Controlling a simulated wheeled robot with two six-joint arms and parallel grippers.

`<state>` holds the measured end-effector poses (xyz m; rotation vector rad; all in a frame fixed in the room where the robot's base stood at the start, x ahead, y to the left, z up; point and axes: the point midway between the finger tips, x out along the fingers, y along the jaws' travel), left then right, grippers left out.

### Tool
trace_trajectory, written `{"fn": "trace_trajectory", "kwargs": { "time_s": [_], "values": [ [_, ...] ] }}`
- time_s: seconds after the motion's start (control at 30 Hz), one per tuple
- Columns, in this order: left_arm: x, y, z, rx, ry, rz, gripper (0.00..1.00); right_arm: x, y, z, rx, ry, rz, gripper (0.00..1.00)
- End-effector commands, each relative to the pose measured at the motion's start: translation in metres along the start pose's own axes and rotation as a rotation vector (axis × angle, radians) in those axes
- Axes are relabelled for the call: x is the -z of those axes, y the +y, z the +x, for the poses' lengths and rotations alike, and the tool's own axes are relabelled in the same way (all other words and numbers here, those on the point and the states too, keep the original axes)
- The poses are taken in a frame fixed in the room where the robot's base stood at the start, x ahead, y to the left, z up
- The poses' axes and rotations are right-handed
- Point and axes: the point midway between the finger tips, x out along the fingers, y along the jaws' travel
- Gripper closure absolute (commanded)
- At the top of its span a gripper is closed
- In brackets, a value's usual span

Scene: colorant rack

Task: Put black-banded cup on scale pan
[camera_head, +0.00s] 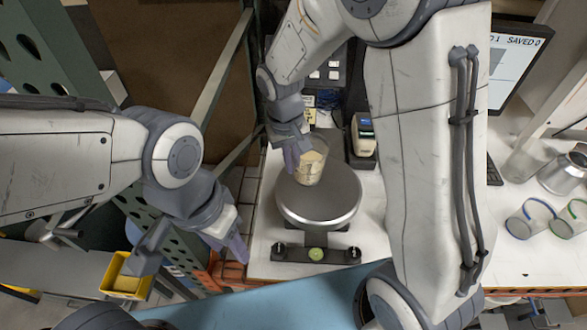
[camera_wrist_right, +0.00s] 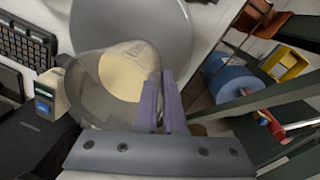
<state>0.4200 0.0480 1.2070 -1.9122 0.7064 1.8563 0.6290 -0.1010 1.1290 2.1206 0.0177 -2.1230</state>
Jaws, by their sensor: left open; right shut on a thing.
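A clear cup with pale cream contents (camera_head: 312,172) is at the back part of the round metal scale pan (camera_head: 325,208), as seen from the head. I cannot tell whether its base touches the pan, and I cannot make out a black band. My right gripper (camera_head: 294,152) is shut on the cup's wall. In the right wrist view its purple fingers (camera_wrist_right: 161,104) pinch the rim of the cup (camera_wrist_right: 112,84), with the grey pan (camera_wrist_right: 150,25) behind it. My left gripper (camera_head: 193,248) is open and empty, left of the scale.
A small device with a screen (camera_head: 363,136) stands just behind and right of the pan. Two clear cups, one blue-rimmed (camera_head: 530,218) and one green-rimmed (camera_head: 572,217), lie at the right. A yellow bin (camera_head: 125,284) is at lower left. The white counter in front of the scale is narrow.

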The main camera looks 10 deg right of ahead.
Motion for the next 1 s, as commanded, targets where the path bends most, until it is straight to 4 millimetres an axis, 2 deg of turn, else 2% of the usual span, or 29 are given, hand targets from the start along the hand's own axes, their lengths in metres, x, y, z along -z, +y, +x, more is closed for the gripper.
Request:
{"fn": "trace_trajectory", "kwargs": {
  "time_s": [0.23,0.67,0.7,0.73,0.77,1.0],
  "values": [
    [0.001,0.001,-0.013,0.000,0.000,0.002,0.50,-0.001,-0.002,0.032,-0.001,-0.006,-0.002,1.00],
    [0.001,0.001,-0.009,0.000,0.000,0.002,0.50,-0.001,-0.003,0.040,0.000,-0.002,-0.001,1.00],
    [0.001,0.001,-0.010,0.000,0.000,0.002,0.50,-0.001,-0.003,0.039,0.000,-0.002,-0.001,0.82],
    [0.001,0.001,-0.010,0.000,0.000,0.002,0.50,-0.001,-0.003,0.039,0.000,-0.002,-0.001,0.70],
    [0.001,0.001,-0.010,0.000,0.000,0.002,0.50,-0.001,-0.003,0.039,0.000,-0.002,-0.001,0.63],
    [0.001,0.001,-0.010,0.000,0.000,0.002,0.50,-0.001,-0.003,0.039,0.000,-0.003,-0.001,0.63]
  ]
}}
